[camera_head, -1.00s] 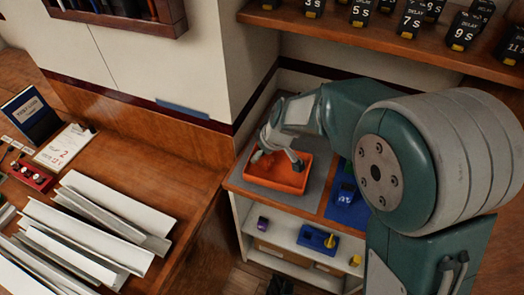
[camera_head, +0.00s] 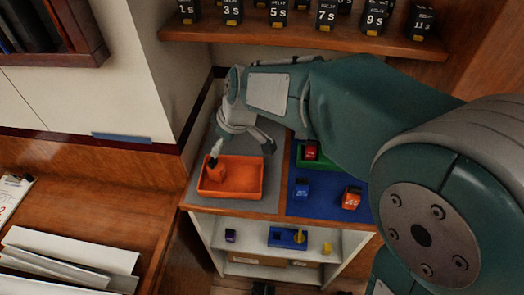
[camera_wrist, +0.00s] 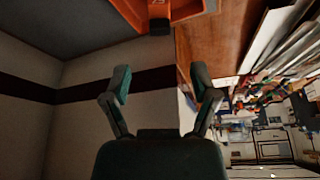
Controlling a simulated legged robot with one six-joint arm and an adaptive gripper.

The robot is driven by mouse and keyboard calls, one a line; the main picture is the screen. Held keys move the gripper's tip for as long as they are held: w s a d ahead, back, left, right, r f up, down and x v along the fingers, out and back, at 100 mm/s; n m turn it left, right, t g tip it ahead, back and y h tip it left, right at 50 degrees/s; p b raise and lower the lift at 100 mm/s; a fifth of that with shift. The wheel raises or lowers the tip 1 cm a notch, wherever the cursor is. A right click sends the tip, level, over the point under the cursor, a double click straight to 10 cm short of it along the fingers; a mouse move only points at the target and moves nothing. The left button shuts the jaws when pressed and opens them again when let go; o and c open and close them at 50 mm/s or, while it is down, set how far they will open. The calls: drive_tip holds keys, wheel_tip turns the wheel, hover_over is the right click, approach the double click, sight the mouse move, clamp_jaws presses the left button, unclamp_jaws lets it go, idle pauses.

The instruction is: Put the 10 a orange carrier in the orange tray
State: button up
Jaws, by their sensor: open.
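The orange tray (camera_head: 258,193) sits on the grey part of the counter. An orange carrier with a dark top (camera_head: 216,171) stands inside it, near its left end; its rating cannot be read. My gripper (camera_head: 243,147) is open and empty above the tray's back edge. Its left finger appears just above the carrier in the head view; whether they touch cannot be told. In the wrist view, the open gripper (camera_wrist: 160,85) shows nothing between its fingers. The orange tray (camera_wrist: 190,9) and part of the carrier (camera_wrist: 158,9) show at the top edge.
A blue mat (camera_head: 325,207) to the right holds a blue carrier (camera_head: 302,188) and an orange carrier (camera_head: 351,198). A red carrier (camera_head: 311,150) stands in a green tray (camera_head: 318,164). A shelf of delay relays (camera_head: 300,35) runs above my arm. Walls stand close behind the gripper.

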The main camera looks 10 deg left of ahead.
drive_tip(key=s+d+r+m+t+h, duration=0.1)
drive_tip(key=s+d+m, duration=0.3)
drive_tip(key=d, duration=0.6)
drive_tip(key=s+d+r+m+t+h, duration=0.1)
drive_tip(key=s+d+m, duration=0.4)
drive_tip(key=d, duration=0.5)
drive_tip(key=s+d+r+m+t+h, duration=0.2)
drive_tip(key=s+d+r+m, duration=0.2)
drive_tip(key=d, duration=0.6)
drive_tip(key=shift+s+d+r+m, duration=0.2)
drive_tip(key=shift+s+r+m, duration=0.15)
drive_tip(key=shift+s+m, duration=0.45)
drive_tip(key=shift+s, duration=0.1)
